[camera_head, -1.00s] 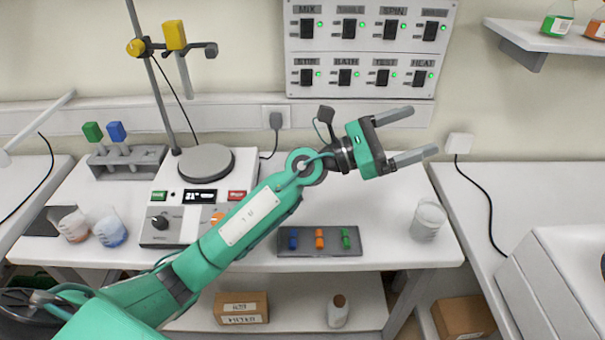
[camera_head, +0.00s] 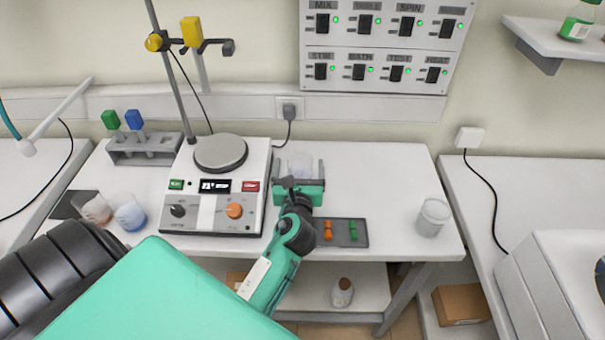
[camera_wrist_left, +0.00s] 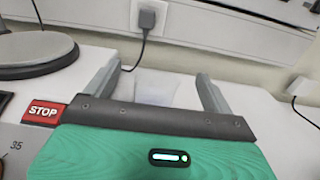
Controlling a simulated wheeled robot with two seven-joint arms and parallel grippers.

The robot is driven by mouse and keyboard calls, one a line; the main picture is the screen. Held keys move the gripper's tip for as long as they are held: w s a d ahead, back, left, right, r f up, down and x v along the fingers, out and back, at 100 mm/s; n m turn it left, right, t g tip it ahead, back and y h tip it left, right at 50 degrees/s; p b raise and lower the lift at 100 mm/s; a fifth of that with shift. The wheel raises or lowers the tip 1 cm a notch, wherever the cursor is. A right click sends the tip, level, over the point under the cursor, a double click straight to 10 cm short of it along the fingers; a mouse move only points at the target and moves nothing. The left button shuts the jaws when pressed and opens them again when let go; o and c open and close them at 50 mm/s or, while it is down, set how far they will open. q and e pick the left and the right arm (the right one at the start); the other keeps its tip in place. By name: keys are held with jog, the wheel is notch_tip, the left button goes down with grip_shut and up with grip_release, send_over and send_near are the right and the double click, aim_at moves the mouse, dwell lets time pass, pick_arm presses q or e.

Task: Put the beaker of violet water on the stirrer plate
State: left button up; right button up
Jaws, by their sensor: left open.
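A clear beaker with a faint violet tint (camera_head: 301,166) stands on the bench, right of the stirrer. It also shows in the left wrist view (camera_wrist_left: 157,90). My left gripper (camera_head: 299,163) is open, with one finger on each side of the beaker; in the wrist view gaps show between the beaker and both fingers (camera_wrist_left: 161,72). The gripper body hides the beaker's lower part. The stirrer's round grey plate (camera_head: 220,153) is empty, to the left of the gripper; its edge also shows in the wrist view (camera_wrist_left: 35,52). My right gripper is not in view.
A stand pole (camera_head: 172,70) with a yellow clamp rises behind the stirrer. Orange (camera_head: 97,208) and blue (camera_head: 130,214) beakers stand at left, a whitish beaker (camera_head: 432,217) at right. A tray of coloured pieces (camera_head: 357,243) lies near the front edge. Bench between gripper and whitish beaker is clear.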

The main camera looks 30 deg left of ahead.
aim_at(300, 176)
pick_arm(q)
notch_tip(300, 176, down, 6)
jog(key=shift+b, duration=0.65)
jog(key=shift+w+a+r+p, duration=0.3)
jog(key=shift+w+r+p, duration=0.15)
jog(key=shift+w, duration=0.15)
jog(key=shift+w+a+f, duration=0.1)
jog(key=shift+w+a, duration=0.25)
jog(key=shift+w, duration=0.2)
jog(key=p+x, duration=0.1)
jog(key=x, duration=0.3)
jog(key=shift+w+a, duration=0.25)
jog(key=shift+w, duration=0.2)
jog(key=c, duration=1.3)
